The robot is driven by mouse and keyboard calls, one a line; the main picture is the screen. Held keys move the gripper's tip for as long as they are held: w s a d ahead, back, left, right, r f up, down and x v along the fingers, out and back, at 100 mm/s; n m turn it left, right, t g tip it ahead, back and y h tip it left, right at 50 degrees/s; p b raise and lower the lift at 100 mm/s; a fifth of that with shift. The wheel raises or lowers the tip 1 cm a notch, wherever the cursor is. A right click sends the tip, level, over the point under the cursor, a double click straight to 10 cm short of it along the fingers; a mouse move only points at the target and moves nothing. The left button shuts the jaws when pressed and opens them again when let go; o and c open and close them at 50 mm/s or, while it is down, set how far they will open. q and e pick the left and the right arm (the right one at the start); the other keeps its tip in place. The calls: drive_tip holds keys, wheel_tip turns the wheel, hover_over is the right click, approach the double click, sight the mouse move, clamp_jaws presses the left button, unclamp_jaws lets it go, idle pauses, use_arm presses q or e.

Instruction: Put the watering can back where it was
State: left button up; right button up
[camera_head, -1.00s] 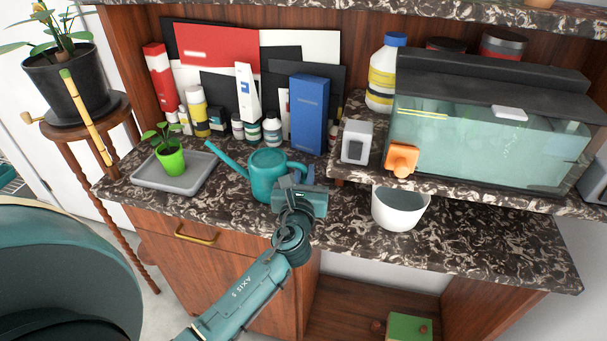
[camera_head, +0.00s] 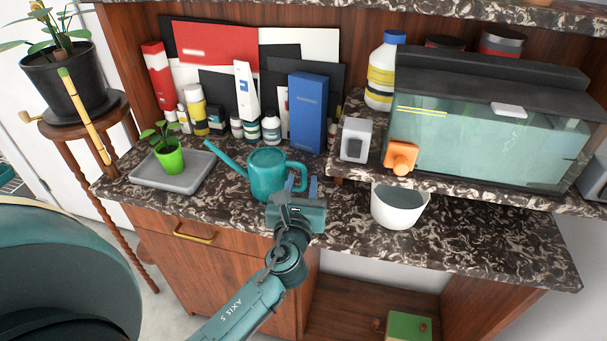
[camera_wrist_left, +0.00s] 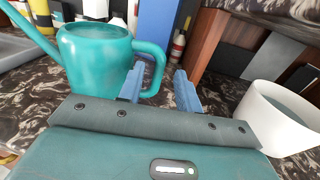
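The teal watering can (camera_head: 266,172) stands upright on the dark marbled counter, its spout pointing left and its handle to the right. It also shows at the upper left of the left wrist view (camera_wrist_left: 92,62). My left gripper (camera_head: 304,184) is at the handle side of the can, in front of the blue box. In the left wrist view its two blue fingers (camera_wrist_left: 159,78) are apart with nothing gripped between them. The left finger overlaps the handle loop in that view; I cannot tell whether it touches. My right gripper is not in view.
A grey tray (camera_head: 148,183) with a small green potted plant (camera_head: 169,158) is left of the can. A white bowl (camera_head: 398,208) stands to the right. A blue box (camera_head: 308,112) and bottles are behind. The fish tank (camera_head: 490,145) sits on a raised shelf.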

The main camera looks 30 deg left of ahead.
use_arm(q)
drive_tip(key=v, duration=0.7)
drive_tip(key=shift+s+d+b, duration=0.15)
drive_tip(key=shift+s+b, duration=0.2)
drive_tip(key=shift+b, duration=0.05)
drive_tip(key=s+a+f+n+g+h, duration=0.15)
drive_tip(key=s+f+n+g, duration=0.25)
drive_tip(key=n, duration=0.6)
drive_tip(key=s+a+f+n+g+y, duration=0.1)
drive_tip(key=s+a+f+n+g, duration=0.3)
drive_tip(key=n, duration=0.5)
drive_tip(key=s+d+f+n+g+h, duration=0.3)
drive_tip(key=s+d+n+g+h, duration=0.3)
drive_tip(key=s+n, duration=0.5)
drive_tip(key=w+d+f+m+t+h+p, duration=0.1)
drive_tip(key=w+d+f+t+h+p, duration=0.1)
drive_tip(key=w+d+t, duration=0.4)
wheel_tip(320, 180, down, 2)
drive_tip(key=shift+d+f+t+h, duration=0.15)
drive_tip(key=shift+d+t+h, duration=0.5)
drive_tip(key=shift+d+t, duration=0.3)
